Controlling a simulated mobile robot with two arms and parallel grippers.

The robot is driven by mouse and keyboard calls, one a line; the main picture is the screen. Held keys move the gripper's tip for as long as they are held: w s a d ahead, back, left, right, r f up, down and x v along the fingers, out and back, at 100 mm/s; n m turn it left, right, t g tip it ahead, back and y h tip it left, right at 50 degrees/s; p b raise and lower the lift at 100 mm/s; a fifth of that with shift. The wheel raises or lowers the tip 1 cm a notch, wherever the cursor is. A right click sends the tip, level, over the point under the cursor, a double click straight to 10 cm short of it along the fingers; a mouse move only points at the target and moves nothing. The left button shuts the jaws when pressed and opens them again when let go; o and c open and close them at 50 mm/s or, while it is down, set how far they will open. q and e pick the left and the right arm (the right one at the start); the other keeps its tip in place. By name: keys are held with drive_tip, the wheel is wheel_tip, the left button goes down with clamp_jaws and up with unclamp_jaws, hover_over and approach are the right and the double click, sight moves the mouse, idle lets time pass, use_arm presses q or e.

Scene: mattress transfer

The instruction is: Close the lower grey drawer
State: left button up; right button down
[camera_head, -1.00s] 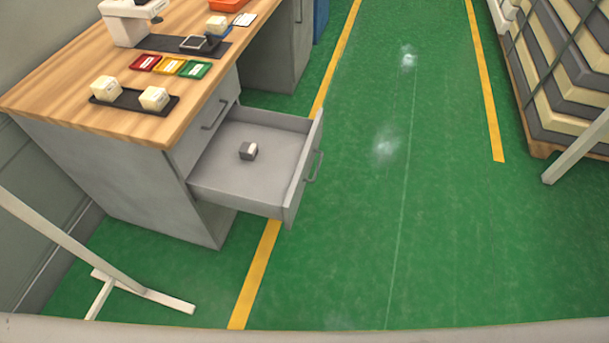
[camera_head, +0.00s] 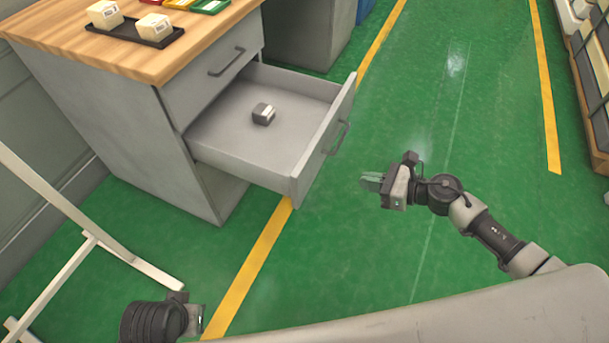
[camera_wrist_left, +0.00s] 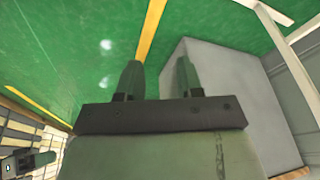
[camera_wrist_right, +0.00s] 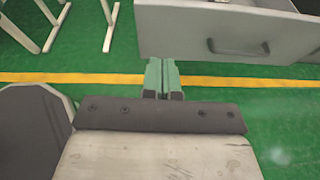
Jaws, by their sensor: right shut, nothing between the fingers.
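The lower grey drawer (camera_head: 268,130) of the desk is pulled out, with a small grey-and-white block (camera_head: 263,114) inside. Its front and handle (camera_head: 340,138) face right in the head view. The drawer front (camera_wrist_right: 190,32) also shows at the top of the right wrist view. My right gripper (camera_head: 371,182) is shut and empty, to the right of the drawer front and apart from it. Its closed fingers (camera_wrist_right: 162,78) point towards the drawer's near end. My left gripper (camera_wrist_left: 157,80) has its fingers spread with nothing between them; in the head view only part of the left arm shows at the bottom.
The upper drawer (camera_head: 212,75) is shut. The wooden desk top (camera_head: 205,50) carries a black tray (camera_head: 135,30) with white blocks. A white frame leg (camera_head: 90,230) stands at the left. Green floor right of the drawer is clear up to the stacked shelf (camera_head: 590,80).

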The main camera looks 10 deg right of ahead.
approach(304, 167)
drive_tip(key=shift+n, duration=0.3)
drive_tip(key=x, duration=0.6)
drive_tip(key=shift+w+f, duration=0.2)
drive_tip(key=shift+f, duration=0.2)
drive_tip(key=shift+w+a, duration=0.3)
drive_tip(key=shift+a, duration=0.2)
use_arm(q)
drive_tip(key=shift+s+r, duration=0.1)
drive_tip(key=shift+r, duration=0.4)
